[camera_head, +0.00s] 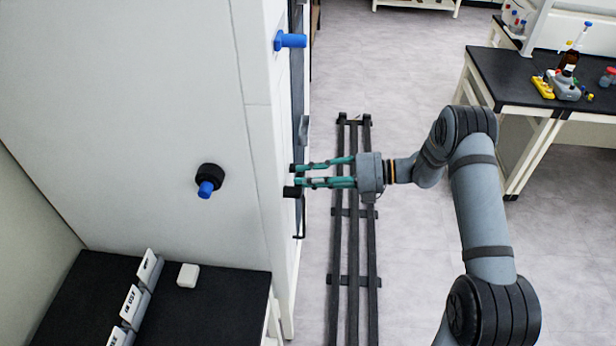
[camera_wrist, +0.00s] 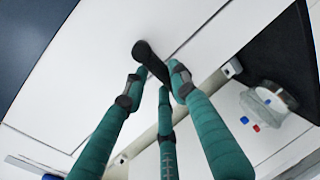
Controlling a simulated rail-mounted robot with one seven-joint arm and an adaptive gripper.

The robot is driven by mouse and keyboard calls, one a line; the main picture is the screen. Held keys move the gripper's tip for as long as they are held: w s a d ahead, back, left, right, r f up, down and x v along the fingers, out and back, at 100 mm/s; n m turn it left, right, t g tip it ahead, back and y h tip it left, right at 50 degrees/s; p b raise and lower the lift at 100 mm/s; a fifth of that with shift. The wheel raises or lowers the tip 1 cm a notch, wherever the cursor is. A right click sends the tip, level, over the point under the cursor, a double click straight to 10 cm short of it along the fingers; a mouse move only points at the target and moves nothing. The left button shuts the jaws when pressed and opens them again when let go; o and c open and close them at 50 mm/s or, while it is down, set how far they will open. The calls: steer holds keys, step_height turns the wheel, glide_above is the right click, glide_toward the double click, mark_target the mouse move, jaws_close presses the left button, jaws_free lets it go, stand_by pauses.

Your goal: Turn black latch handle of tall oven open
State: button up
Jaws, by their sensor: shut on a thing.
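The tall oven is the large white cabinet (camera_head: 140,90) filling the left of the head view, its front face seen edge-on. In the wrist view the black latch handle (camera_wrist: 149,58) stands out from the white front (camera_wrist: 140,20), slanting down to the right. In the head view my gripper (camera_head: 292,180) reaches left to the oven's front, and the handle is hard to tell from the dark fingertips there.
A blue fitting (camera_head: 290,40) juts from the oven higher up; a black and blue knob (camera_head: 207,182) is on its side. A black bench (camera_head: 200,310) with labelled holders stands lower left. My dark rails run along the floor. Another bench (camera_head: 500,75) stands at right.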

jaws_close()
